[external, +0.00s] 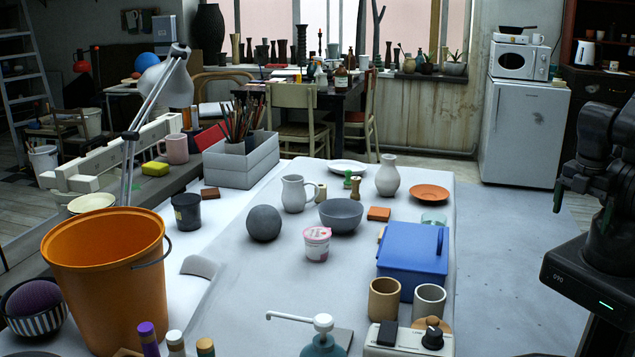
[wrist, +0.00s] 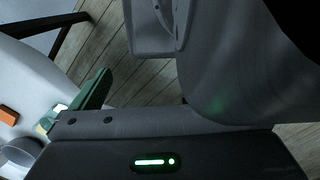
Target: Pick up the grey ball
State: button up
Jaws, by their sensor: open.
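The grey ball (external: 264,223) is a matte dark grey sphere resting on the white table, left of the grey bowl and in front of the white jug. It is fully visible in the external view and I cannot make it out in the wrist view. My gripper (external: 560,196) is at the right edge of the external view, beside my folded arm, off the table and far to the right of the ball. It is open, and I see nothing held in it.
Near the ball are a white jug (external: 294,194), a grey bowl (external: 341,215) and a pink-and-white cup (external: 317,244). A blue box (external: 412,258) stands at the table's right side. A tall orange bucket (external: 105,285) stands front left. Bare tabletop lies before the ball.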

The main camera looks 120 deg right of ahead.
jog(key=shift+f, duration=0.1)
jog(key=w+d+r+t+b, duration=0.15)
jog(key=w+d, duration=0.35)
jog(key=w, duration=0.6)
jog(key=w+d+r+m+t, duration=0.15)
jog(key=w+d, duration=0.35)
jog(key=w, duration=0.5)
jog(key=w+d+r+n+t+b, duration=0.1)
jog(key=w+d+r, duration=0.2)
jog(key=w+d, duration=0.55)
jog(key=m+t+h+b, duration=0.1)
jog(key=t+h+b, duration=0.1)
jog(key=h, duration=0.1)
send_near(273, 210)
jog(key=x, duration=0.2)
jog(key=s+p+x, duration=0.1)
jog(key=x, duration=0.5)
jog(key=shift+s+d+f, duration=0.15)
jog(key=shift+d+f, duration=0.25)
jog(key=w+f, duration=0.1)
jog(key=w+f+p, duration=0.1)
jog(key=w+f, duration=0.1)
jog(key=shift+d, duration=0.3)
jog(key=shift+w+d+f+p, duration=0.2)
jog(key=shift+w+f+p, duration=0.1)
jog(key=shift+f, duration=0.2)
